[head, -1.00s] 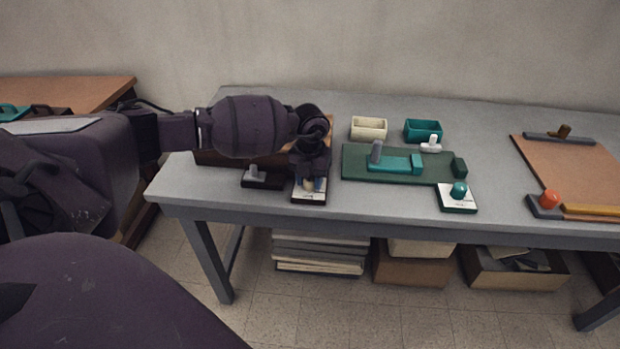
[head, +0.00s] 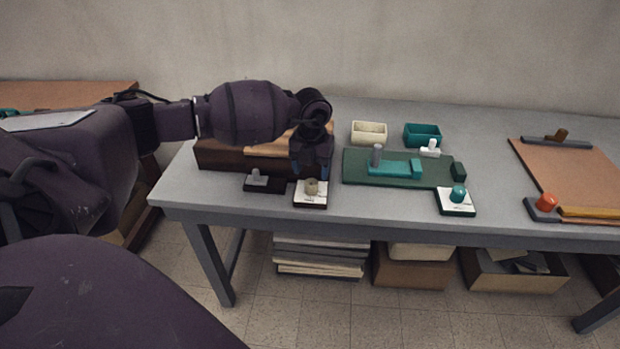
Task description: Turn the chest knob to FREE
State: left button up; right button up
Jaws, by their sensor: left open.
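The brown wooden chest (head: 225,157) stands at the left end of the grey table, partly hidden by my left arm. In front of it lies a white plate on a dark base (head: 310,202) with a beige knob (head: 311,187) on top. The plate's lettering is too small to read, so I cannot tell the knob's setting. My left gripper (head: 312,174) points down just above and behind the knob; it is open and empty, and looks clear of the knob. My right gripper is not in view.
A dark block with a grey handle (head: 264,183) sits left of the knob. To the right are a green board (head: 350,166) with a teal slider, a teal knob (head: 458,193), cream (head: 369,132) and teal (head: 422,134) bins, and an orange knob (head: 546,202).

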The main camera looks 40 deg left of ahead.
aim_at(312, 181)
pick_arm(q)
notch_tip(312, 181, up, 5)
jog(key=shift+f+p, duration=0.2)
jog(key=shift+p, duration=0.1)
jog(key=shift+r, duration=0.6)
